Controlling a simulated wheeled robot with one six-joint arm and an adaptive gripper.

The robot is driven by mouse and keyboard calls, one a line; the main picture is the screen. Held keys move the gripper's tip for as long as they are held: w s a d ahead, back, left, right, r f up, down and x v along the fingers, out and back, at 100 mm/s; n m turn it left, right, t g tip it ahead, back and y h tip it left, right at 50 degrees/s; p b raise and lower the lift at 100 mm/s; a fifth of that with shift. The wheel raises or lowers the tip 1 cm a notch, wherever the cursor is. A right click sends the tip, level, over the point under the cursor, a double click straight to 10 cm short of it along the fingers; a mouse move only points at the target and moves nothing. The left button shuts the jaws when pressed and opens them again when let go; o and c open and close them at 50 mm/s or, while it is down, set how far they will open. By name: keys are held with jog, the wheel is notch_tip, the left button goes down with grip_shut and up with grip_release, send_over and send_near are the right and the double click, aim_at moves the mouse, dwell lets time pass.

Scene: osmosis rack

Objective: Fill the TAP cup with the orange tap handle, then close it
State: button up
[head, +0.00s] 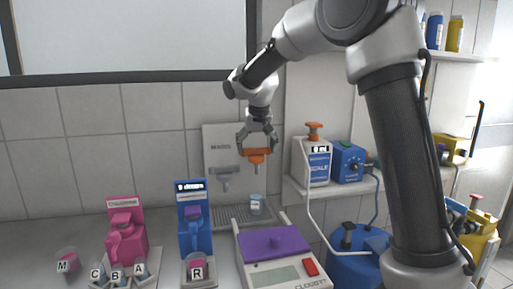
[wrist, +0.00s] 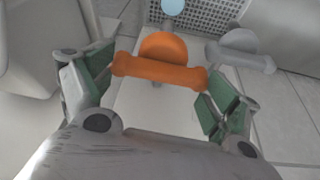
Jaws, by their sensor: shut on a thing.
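The orange tap handle (head: 257,152) is on the pale wall panel, above the drip grate. My gripper (head: 257,142) is at it from above, shut on the handle. In the wrist view the orange handle (wrist: 158,72) lies crosswise between the green-padded fingers of my gripper (wrist: 155,85). A small labelled cup (head: 256,205) stands upright on the grate below the orange tap; its label is too small to read. A pale blue round top (wrist: 173,7) shows at the upper edge of the wrist view, probably this cup. I cannot make out a water stream.
A grey tap handle (head: 224,172) is just left of the orange one. Below stand a blue device (head: 194,218), a pink device (head: 124,232) and a purple-lidded device (head: 273,240).

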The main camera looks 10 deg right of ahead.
jog(key=o, duration=0.8)
jog(key=v, duration=1.2)
